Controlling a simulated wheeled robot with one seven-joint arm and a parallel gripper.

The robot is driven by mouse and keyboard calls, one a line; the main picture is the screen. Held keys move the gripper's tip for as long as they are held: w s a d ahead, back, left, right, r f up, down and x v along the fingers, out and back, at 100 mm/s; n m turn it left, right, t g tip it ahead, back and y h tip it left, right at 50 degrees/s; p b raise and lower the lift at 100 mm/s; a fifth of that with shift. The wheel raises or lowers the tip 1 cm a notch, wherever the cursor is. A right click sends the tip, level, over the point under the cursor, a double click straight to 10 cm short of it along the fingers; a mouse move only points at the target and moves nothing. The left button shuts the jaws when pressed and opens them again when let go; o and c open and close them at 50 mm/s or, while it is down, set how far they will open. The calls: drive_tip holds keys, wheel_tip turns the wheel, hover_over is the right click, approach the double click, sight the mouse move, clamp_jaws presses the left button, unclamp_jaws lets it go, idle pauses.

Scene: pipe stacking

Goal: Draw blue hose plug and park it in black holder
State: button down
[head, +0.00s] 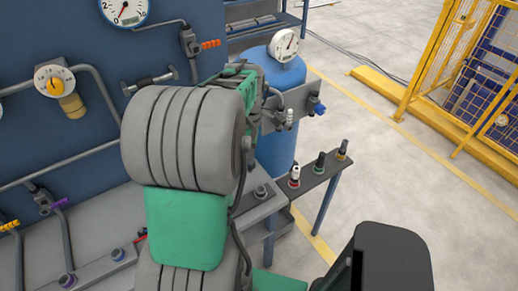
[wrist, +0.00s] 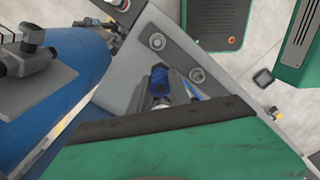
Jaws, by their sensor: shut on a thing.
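The blue plug (wrist: 160,78) shows in the middle of the wrist view. My gripper (wrist: 165,96) is shut on it, with the fingers partly hidden behind the dark edge of my wrist. In the head view my arm covers the gripper, and I cannot make out the held plug there. The black holder (head: 322,172) stands right of the arm in the head view. Upright plugs with a red band (head: 294,177), a green band (head: 319,162) and a yellow band (head: 343,150) stand along it.
A blue tank (head: 275,150) with a gauge (head: 285,45) and a side plate with a blue-tipped fitting (head: 317,107) rises behind the holder. A blue panel with pipes (head: 100,95) is at left. Yellow fencing (head: 430,60) is at far right.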

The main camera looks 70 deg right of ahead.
drive_tip(key=s+f+b, duration=0.3)
drive_tip(key=f+b, duration=0.3)
drive_tip(key=f, duration=0.3)
drive_tip(key=shift+d+b, duration=0.25)
drive_tip(key=shift+b, duration=0.05)
drive_tip(key=shift+s+f, duration=0.1)
drive_tip(key=shift+s, duration=0.1)
drive_tip(key=shift+f, duration=0.15)
idle(0.6)
drive_tip(key=shift+f+b, duration=0.3)
drive_tip(key=shift+f, duration=0.1)
drive_tip(key=shift+f, duration=0.25)
idle(0.4)
drive_tip(key=shift+f+b, duration=0.3)
drive_tip(key=shift+f+b, duration=0.35)
drive_tip(key=shift+f, duration=0.2)
